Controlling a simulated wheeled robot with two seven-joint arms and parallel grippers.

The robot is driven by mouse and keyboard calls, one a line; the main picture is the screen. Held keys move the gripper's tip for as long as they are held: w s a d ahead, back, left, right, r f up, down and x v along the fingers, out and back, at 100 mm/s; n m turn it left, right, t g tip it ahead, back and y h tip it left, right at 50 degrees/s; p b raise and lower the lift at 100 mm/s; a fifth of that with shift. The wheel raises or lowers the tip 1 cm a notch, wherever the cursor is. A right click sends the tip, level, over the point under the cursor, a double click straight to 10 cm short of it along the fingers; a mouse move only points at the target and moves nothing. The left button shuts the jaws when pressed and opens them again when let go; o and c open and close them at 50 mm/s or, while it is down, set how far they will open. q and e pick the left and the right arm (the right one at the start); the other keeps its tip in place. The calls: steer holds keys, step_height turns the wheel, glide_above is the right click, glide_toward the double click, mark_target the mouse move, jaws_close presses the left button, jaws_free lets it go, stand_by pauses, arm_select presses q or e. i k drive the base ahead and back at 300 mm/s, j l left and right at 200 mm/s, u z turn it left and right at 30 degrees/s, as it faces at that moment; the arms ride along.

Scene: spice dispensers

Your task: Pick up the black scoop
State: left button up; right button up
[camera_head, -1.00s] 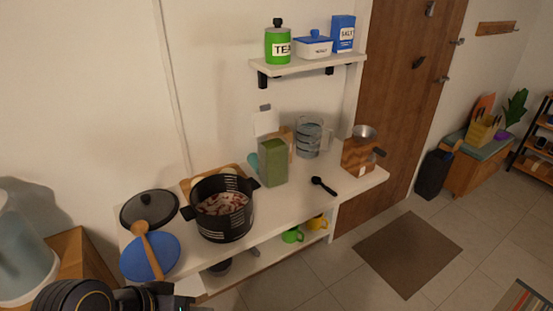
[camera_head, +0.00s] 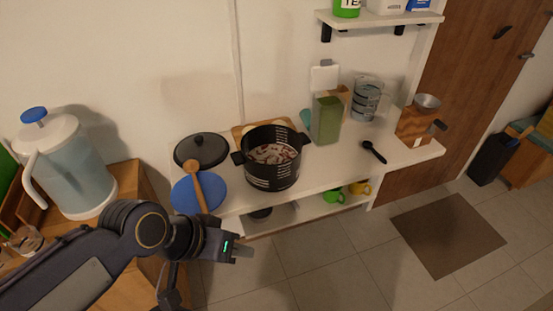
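The black scoop (camera_head: 374,152) lies on the white counter (camera_head: 330,172), between the green box and the wooden grinder, with nothing on top of it. My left gripper (camera_head: 246,252) is in front of the counter's left part, below and to the left of the black pot, well apart from the scoop. It looks small and dark at this angle, and I cannot tell whether its fingers are open or shut. I see nothing held in it. My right gripper is not in view.
A black pot (camera_head: 272,176) with food, a blue plate (camera_head: 184,197) with a wooden spoon, a dark lid (camera_head: 201,150), a green box (camera_head: 326,120), a glass jug (camera_head: 367,98) and a wooden grinder (camera_head: 415,122) stand on the counter. A shelf (camera_head: 365,22) hangs above.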

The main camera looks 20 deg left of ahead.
mark_target(366, 144)
steer(key=i+z, duration=0.4)
steer(key=i, duration=0.2)
steer(key=i+j+z, duration=0.1)
steer(key=i+z, duration=0.3)
steer(key=i, duration=0.2)
